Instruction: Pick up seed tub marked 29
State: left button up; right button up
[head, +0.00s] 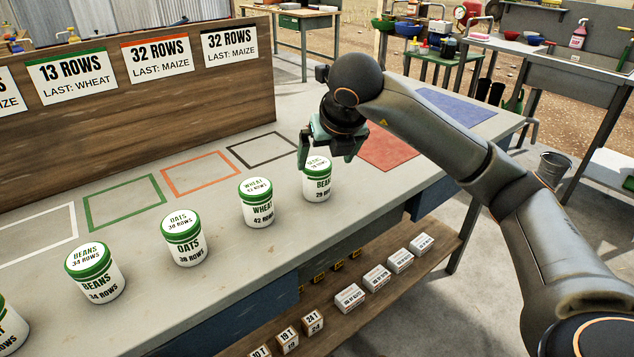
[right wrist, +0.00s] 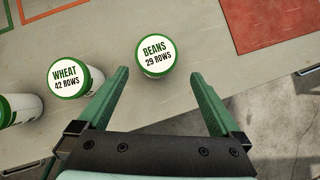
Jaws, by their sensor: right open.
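The seed tub marked beans, 29 rows (head: 317,186), is white with a green-rimmed lid and stands upright on the bench, last on the right in a row of tubs. My right gripper (head: 329,160) is open and empty, above and close to this tub, with its fingers pointing down and partly covering the lid in the head view. In the right wrist view the tub's lid (right wrist: 155,55) lies ahead of the two green fingertips (right wrist: 161,77), left of centre between them. No contact shows. My left gripper is not in view.
The wheat 42 rows tub (head: 257,204) stands just left of the 29 tub. The oats tub (head: 186,240) and the beans 34 tub (head: 95,272) stand farther left. A red mat (head: 388,150) lies behind to the right. A board with signs (head: 140,90) stands along the back.

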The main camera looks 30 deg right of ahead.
aim_at(317, 175)
jog(key=x, duration=0.8)
jog(key=shift+w+a+f+b, duration=0.25)
jog(key=shift+f+b, duration=0.1)
jog(key=shift+b, duration=0.05)
jog(key=shift+r, duration=0.1)
jog(key=c, duration=1.4)
